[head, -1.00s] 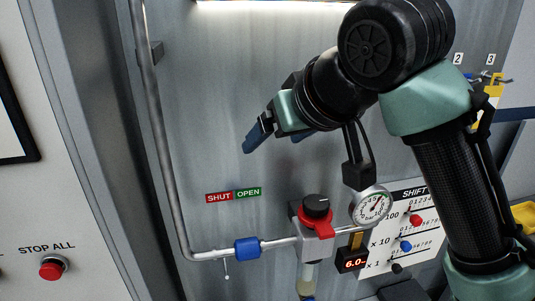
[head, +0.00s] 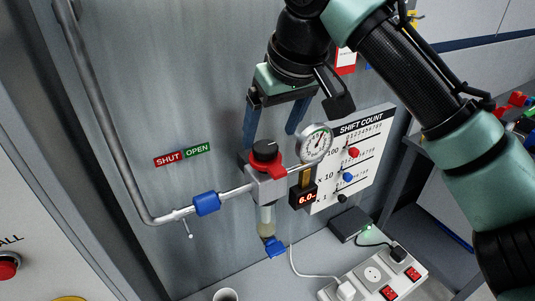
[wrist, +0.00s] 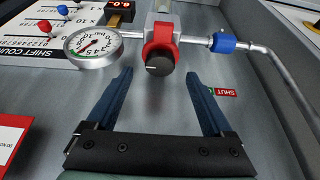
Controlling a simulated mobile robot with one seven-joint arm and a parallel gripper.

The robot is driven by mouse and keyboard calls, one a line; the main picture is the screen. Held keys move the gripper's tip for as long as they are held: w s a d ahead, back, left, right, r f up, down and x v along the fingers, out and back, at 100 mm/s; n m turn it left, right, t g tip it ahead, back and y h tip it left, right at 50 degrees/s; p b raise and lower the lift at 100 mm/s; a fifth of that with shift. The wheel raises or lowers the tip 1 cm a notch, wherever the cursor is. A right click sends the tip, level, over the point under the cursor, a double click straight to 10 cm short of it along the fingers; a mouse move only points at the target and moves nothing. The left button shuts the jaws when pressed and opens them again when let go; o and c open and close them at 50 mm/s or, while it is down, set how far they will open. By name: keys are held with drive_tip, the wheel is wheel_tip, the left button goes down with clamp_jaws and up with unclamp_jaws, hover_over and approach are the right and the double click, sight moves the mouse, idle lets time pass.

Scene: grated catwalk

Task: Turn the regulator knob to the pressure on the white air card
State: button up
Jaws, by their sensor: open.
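The regulator has a black knob (head: 265,150) above a red collar (head: 262,167) on a grey body in the pipe run. The knob also shows in the wrist view (wrist: 158,66). My gripper (head: 273,137) is open above the knob, one blue finger to each side. In the wrist view the knob appears between and just beyond the fingertips (wrist: 160,75), with no contact visible. A round gauge (head: 316,143) sits right of the knob, and a small display (head: 306,199) reads 6.0. I cannot identify the white air card.
A blue-handled valve (head: 206,203) is on the pipe at left, below a SHUT/OPEN label (head: 182,155). The shift count board (head: 360,150) stands close behind the gauge. A power strip (head: 375,275) and a cup (head: 225,295) are below.

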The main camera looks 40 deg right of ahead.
sight(266, 146)
drive_tip(key=shift+b+x, duration=0.65)
drive_tip(key=shift+x, duration=1.05)
clamp_jaws()
